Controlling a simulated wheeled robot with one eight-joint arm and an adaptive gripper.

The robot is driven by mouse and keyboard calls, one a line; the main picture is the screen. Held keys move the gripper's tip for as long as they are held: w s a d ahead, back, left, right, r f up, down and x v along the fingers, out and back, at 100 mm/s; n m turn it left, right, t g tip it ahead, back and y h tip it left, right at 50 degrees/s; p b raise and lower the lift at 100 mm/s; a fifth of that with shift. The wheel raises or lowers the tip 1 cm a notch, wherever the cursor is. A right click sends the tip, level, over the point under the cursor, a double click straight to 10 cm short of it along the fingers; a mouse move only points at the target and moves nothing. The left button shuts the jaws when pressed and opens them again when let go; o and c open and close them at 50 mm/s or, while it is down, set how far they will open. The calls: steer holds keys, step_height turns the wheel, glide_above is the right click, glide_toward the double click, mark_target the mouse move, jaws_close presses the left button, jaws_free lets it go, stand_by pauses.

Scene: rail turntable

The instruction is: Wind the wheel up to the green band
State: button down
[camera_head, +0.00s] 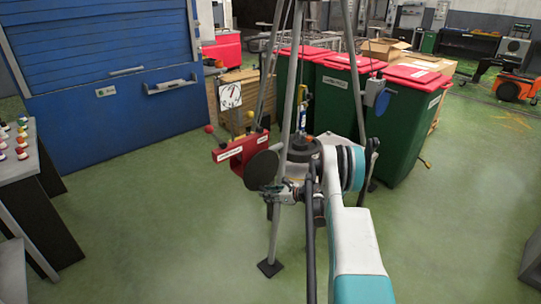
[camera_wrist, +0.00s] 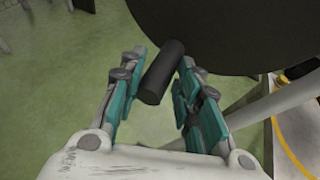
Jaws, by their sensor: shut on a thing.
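The wheel is a dark round disc (camera_head: 262,170) beside a red housing (camera_head: 228,153) on the tripod; it also fills the top of the wrist view (camera_wrist: 235,30). A short black cylindrical handle (camera_wrist: 163,75) sticks out from the wheel towards the wrist camera. My gripper (camera_wrist: 161,60) has its teal fingers on either side of this handle and is shut on it. In the head view my gripper (camera_head: 284,190) is at the lower right of the wheel. A white dial (camera_head: 230,96) stands behind; its needle and any green band are too small to read.
Grey tripod legs (camera_head: 275,235) stand close around the wheel and my arm. Green bins with red lids (camera_head: 397,125) stand behind on the right. A bench with coloured knobs (camera_head: 18,150) is at the left. The green floor around the tripod is mostly clear.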

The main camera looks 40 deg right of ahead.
steer(key=shift+w+a+r, duration=0.1)
steer(key=shift+a+r, duration=0.05)
steer(key=shift+a, duration=0.3)
steer(key=shift+a+r, duration=0.25)
steer(key=shift+a, duration=0.35)
steer(key=shift+a+r, duration=0.2)
steer(key=shift+a, duration=0.4)
steer(key=shift+a+r, duration=0.1)
steer(key=shift+a, duration=0.05)
steer(key=shift+a+r+p, duration=0.4)
steer(key=shift+a+r, duration=0.35)
steer(key=shift+a, duration=0.15)
steer(key=shift+s, duration=0.2)
steer(key=c, duration=1.2)
jaws_free()
steer(key=shift+a, duration=0.15)
steer(key=shift+d, duration=0.2)
